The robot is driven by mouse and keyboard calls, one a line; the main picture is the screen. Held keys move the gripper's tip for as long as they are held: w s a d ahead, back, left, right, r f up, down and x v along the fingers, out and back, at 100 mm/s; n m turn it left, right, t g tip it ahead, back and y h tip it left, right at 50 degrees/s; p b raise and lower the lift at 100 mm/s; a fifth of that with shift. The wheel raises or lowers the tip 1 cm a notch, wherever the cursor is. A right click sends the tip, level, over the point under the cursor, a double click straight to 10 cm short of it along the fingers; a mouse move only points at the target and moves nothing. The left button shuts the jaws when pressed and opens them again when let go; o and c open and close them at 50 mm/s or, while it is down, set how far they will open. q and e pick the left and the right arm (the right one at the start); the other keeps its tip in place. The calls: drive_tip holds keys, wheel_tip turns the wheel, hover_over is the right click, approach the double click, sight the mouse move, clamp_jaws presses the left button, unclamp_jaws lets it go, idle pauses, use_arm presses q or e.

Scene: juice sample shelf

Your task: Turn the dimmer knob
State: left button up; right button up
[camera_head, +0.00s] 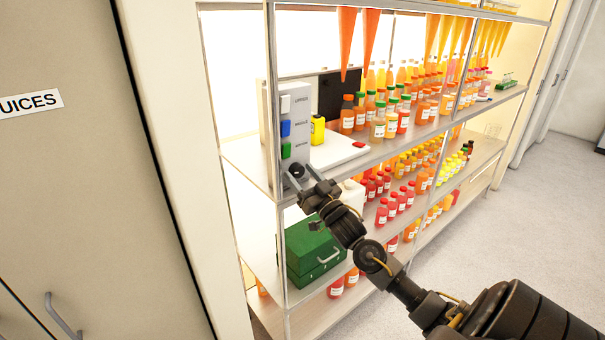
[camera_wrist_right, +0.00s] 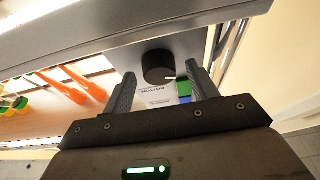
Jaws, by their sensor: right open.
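The dimmer knob (camera_head: 297,170) is a round black knob low on the grey control panel (camera_head: 296,120) at the left end of the shelf. In the right wrist view the knob (camera_wrist_right: 158,67) shows a white pointer mark on its right side. My right gripper (camera_head: 298,181) is open, right at the knob. In the right wrist view its two fingers (camera_wrist_right: 165,82) stand on either side of the knob, with a gap to each side. Whether a finger touches the knob I cannot tell. My left gripper is not in view.
Above the knob, the panel has white, blue (camera_head: 285,128) and green switches. A shelf post (camera_head: 274,90) stands close to its left. Several juice bottles (camera_head: 378,122) fill the shelves to the right. A green box (camera_head: 313,250) sits below. The floor (camera_head: 500,240) at right is clear.

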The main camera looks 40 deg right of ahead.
drive_tip(key=c, duration=1)
drive_tip(key=n+y+b, duration=0.1)
drive_tip(key=n, duration=0.2)
drive_tip(key=shift+d+f+y, duration=0.1)
drive_tip(key=shift+y, duration=0.2)
drive_tip(key=shift+n+y, duration=0.4)
drive_tip(key=shift+n, duration=0.3)
drive_tip(key=o, duration=1)
